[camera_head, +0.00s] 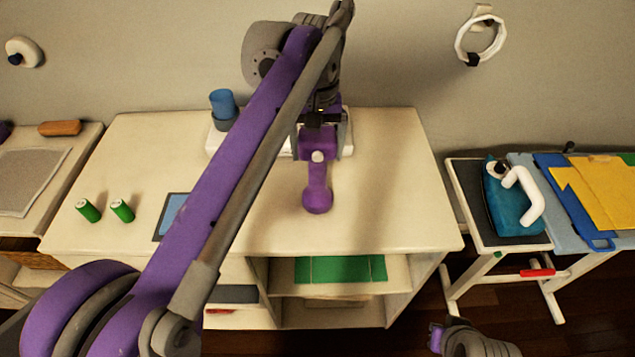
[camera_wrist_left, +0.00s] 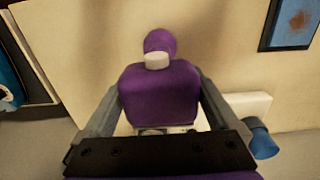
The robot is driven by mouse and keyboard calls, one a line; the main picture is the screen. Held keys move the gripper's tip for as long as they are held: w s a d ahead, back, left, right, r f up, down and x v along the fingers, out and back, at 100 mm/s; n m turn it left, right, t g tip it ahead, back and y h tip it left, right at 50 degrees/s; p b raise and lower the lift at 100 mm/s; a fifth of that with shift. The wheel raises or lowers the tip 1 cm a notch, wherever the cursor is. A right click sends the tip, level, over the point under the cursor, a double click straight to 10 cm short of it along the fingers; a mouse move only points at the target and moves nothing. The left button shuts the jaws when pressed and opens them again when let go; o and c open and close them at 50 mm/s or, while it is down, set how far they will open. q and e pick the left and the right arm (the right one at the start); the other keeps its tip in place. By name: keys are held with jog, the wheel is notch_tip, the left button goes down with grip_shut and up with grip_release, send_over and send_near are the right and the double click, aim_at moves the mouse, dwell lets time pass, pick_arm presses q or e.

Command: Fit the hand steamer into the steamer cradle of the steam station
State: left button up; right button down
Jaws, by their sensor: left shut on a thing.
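The purple hand steamer (camera_head: 317,183) has a round-ended handle and a white button. My left gripper (camera_head: 320,117) is shut on its wider head, over the back of the white table. In the left wrist view the steamer (camera_wrist_left: 158,95) sits between the two grey fingers. The steam station (camera_head: 213,143) is a white base at the table's back with a blue tank (camera_head: 222,104). The base is behind and beside the gripper; the tank also shows in the left wrist view (camera_wrist_left: 262,144). The cradle is mostly hidden by my arm and gripper, so I cannot tell whether the steamer touches it.
Two green cylinders (camera_head: 88,210) and a blue-faced panel (camera_head: 173,214) lie on the table's left. The table's right side is clear. A teal iron (camera_head: 512,200) stands on an ironing board at the right. Part of my right arm (camera_head: 470,339) shows at the bottom.

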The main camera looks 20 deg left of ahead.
pick_arm(q)
grip_shut()
